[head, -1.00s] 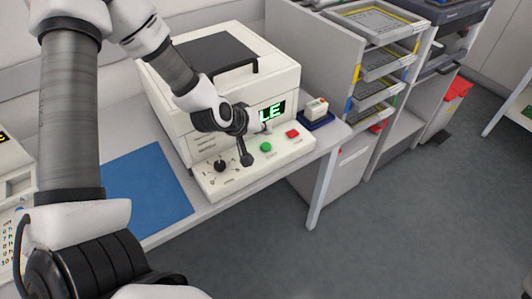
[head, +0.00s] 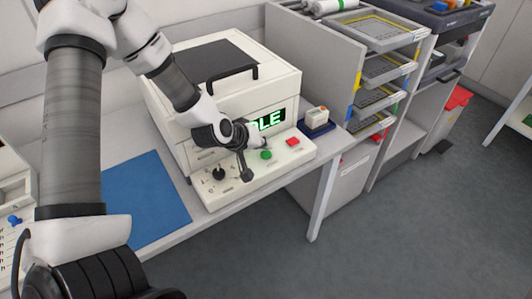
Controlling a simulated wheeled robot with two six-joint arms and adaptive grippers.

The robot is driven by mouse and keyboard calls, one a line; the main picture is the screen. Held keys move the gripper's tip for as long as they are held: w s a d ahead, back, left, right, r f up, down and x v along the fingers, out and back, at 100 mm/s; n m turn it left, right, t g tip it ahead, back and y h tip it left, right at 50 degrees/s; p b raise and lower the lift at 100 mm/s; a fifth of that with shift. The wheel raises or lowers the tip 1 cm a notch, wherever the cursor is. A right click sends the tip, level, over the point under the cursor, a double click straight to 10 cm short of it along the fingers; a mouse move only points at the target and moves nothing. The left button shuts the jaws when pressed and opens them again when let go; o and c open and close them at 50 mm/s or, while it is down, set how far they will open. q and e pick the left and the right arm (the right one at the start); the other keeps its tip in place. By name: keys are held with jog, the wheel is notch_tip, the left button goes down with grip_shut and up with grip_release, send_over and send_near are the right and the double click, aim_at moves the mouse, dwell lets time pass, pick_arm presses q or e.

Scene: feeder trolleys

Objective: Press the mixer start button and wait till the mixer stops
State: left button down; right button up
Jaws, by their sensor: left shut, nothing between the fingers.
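The mixer is a cream box (head: 275,95) with a dark lid panel and black handle. Its display (head: 268,119) shows green letters, partly hidden by my gripper; "DLE" can be read. On the sloping front panel are a green button (head: 266,155), a red button (head: 293,141) to its right, and a black knob (head: 218,173) at the left. My left gripper (head: 246,175) is shut and empty, its dark fingers pointing down over the panel, between the knob and the green button. I cannot tell whether the tip touches the panel. My right gripper is not in view.
A blue mat (head: 150,200) lies on the bench left of the mixer. A small cream device on a blue base (head: 317,127) stands at its right. A shelf with trays (head: 385,70) is beyond, then a bin with red (head: 458,97). The floor in front is clear.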

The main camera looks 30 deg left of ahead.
pick_arm(q)
jog(key=shift+f, duration=0.15)
dwell(0.5)
jog(key=shift+f+b, duration=0.3)
jog(key=shift+b, duration=0.05)
